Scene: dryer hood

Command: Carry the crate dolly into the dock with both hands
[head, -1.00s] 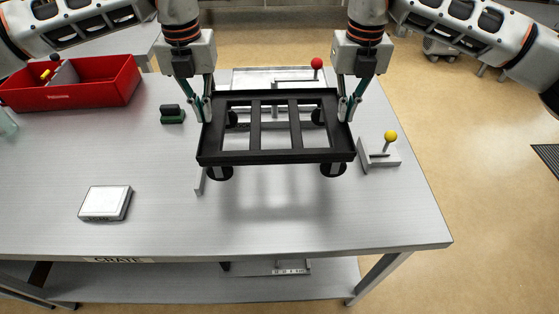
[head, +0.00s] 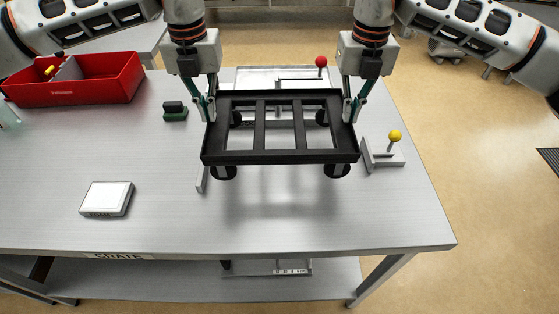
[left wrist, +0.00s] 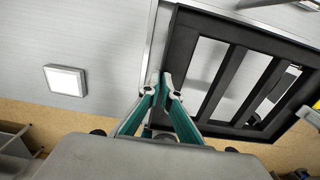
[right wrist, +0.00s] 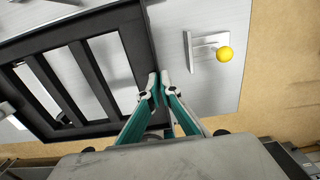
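The black crate dolly (head: 280,157), an open slatted frame with round dark wheels, is held level above the table; its shadow lies below it. My left gripper (head: 206,112) is shut on its left side rim, seen closely in the left wrist view (left wrist: 163,82). My right gripper (head: 351,112) is shut on its right side rim, also in the right wrist view (right wrist: 158,82). A pale metal frame (head: 250,75) lies behind the dolly, partly hidden by it, with a red-knobbed lever (head: 321,62). I cannot tell for certain whether this is the dock.
A yellow-knobbed lever (head: 395,136) on a metal bracket stands just right of the dolly. A short metal strip (head: 201,180) stands at its front left. A red bin (head: 85,85), a green-black block (head: 175,111) and a white-topped device (head: 106,198) are further left. The front table is clear.

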